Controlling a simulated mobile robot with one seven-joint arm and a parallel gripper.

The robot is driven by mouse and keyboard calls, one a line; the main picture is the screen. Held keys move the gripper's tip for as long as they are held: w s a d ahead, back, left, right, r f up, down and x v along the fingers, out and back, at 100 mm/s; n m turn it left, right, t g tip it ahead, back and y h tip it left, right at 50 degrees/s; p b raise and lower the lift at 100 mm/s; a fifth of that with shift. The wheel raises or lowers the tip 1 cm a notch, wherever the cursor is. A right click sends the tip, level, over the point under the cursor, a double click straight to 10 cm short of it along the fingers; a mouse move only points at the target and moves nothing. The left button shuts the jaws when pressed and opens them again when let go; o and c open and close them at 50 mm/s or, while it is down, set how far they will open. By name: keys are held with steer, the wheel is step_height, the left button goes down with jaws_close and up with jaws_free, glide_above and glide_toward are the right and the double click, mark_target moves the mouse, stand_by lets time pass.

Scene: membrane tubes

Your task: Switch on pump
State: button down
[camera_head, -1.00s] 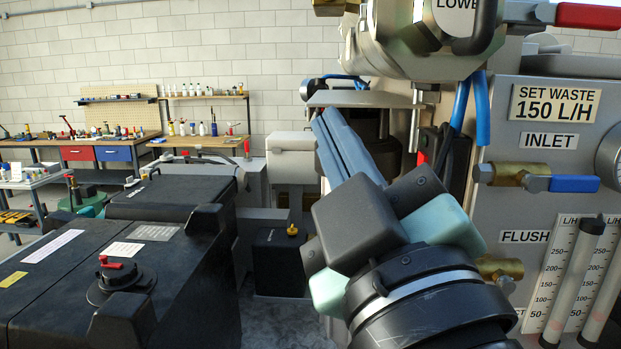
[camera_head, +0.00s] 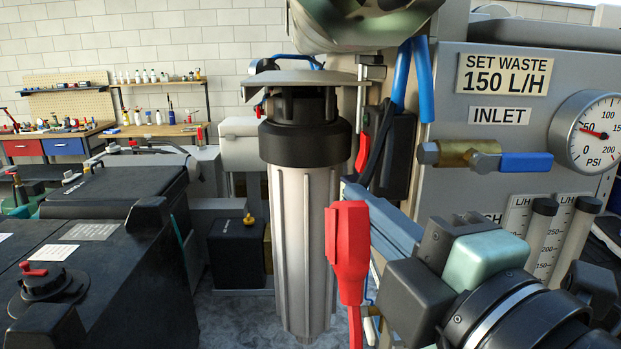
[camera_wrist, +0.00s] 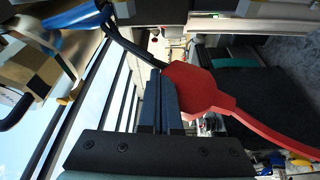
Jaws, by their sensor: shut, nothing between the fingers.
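A red piece (camera_head: 348,250) with a wide upper body and narrow lower part hangs upright in front of the silver filter housing. In the wrist view the red piece (camera_wrist: 195,90) has a black cable at one end and a thin red tail at the other. My gripper (camera_head: 350,188) points up and left, with its long blue fingers beside the red piece. In the wrist view my gripper (camera_wrist: 158,75) is shut and empty, with the red body just right of the fingertips. I cannot tell if they touch. I cannot identify the pump with certainty.
The silver filter housing (camera_head: 302,245) stands close behind. A grey panel (camera_head: 450,90) with a blue-handled valve (camera_head: 525,162), a pressure gauge (camera_head: 588,132) and flow tubes is at right. Black tanks (camera_head: 110,225) fill the left.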

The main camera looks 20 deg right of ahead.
mark_target(364, 174)
steer(key=w+p, duration=0.4)
steer(key=w, duration=0.6)
steer(key=d, duration=0.1)
steer(key=s+d+p, duration=0.1)
steer(key=d, duration=0.1)
steer(key=shift+s+d+p, duration=0.2)
steer(key=shift+s+p, duration=0.05)
steer(key=shift+p, duration=0.15)
steer(key=shift+f, duration=0.1)
steer(key=shift+s+d+f+n+b, duration=0.1)
steer(key=shift+d+f+n+b, duration=0.15)
steer(key=shift+b, duration=0.75)
steer(key=shift+d+n+b, duration=0.15)
steer(key=shift+n+b, duration=0.2)
steer(key=shift+b, duration=0.4)
steer(key=shift+r, duration=0.2)
